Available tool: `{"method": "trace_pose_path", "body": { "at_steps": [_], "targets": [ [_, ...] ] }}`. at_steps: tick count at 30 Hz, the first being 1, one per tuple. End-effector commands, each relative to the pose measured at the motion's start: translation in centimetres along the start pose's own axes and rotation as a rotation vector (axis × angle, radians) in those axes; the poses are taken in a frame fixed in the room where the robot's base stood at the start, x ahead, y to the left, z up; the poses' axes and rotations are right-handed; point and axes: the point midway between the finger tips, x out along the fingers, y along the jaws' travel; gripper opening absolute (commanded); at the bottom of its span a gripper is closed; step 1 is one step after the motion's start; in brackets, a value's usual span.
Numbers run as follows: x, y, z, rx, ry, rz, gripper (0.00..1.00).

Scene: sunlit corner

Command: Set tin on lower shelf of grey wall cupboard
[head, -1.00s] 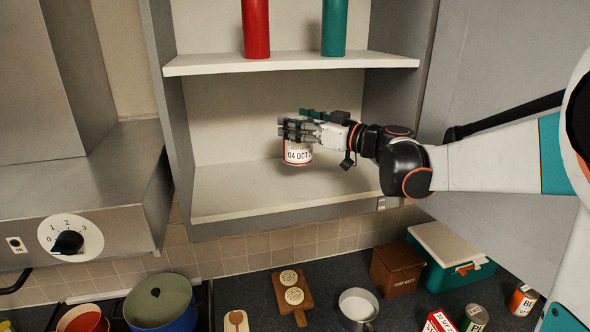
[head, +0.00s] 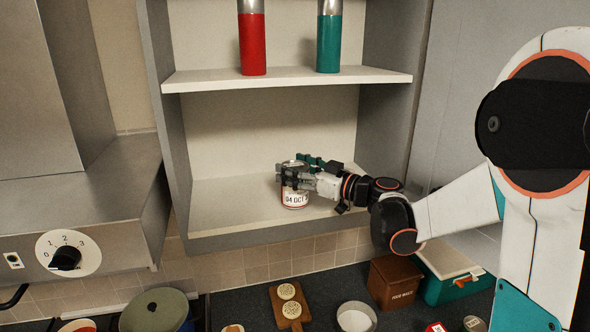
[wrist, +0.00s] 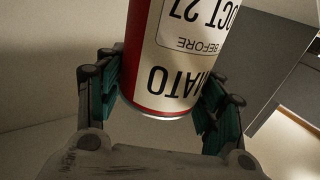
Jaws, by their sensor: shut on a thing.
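The tin (head: 294,199), with a white date label and a red band, is inside the grey wall cupboard (head: 175,150), just above or on its lower shelf (head: 232,212); I cannot tell whether its base touches. My gripper (head: 296,178) is shut around the tin's upper part, reaching in from the right. In the wrist view, the tin (wrist: 178,60) sits between both fingers of my gripper (wrist: 160,95), its lettering upside down in the picture.
A red bottle (head: 252,44) and a teal bottle (head: 328,43) stand on the upper shelf (head: 290,80). A range hood (head: 75,190) is at the left. The lower shelf is clear left of the tin. Below are a brown box (head: 393,280) and a pot (head: 155,310).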

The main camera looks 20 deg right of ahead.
Motion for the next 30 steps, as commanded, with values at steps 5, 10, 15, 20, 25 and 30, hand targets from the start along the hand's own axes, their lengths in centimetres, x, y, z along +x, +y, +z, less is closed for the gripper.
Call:
{"method": "trace_pose_path", "body": {
  "at_steps": [5,10,15,20,25,30],
  "targets": [
    [0.0,0.0,0.3,0.0,0.0,0.0,0.76],
    [0.0,0.0,0.2,0.0,0.0,0.0,0.82],
    [0.0,0.0,0.2,0.0,0.0,0.0,0.82],
    [0.0,0.0,-0.2,0.0,0.0,0.0,0.82],
    [-2.7,0.1,0.1,0.0,0.0,0.004,0.82],
    [-6.4,0.1,0.1,0.0,0.0,0.004,0.82]
  ]
}}
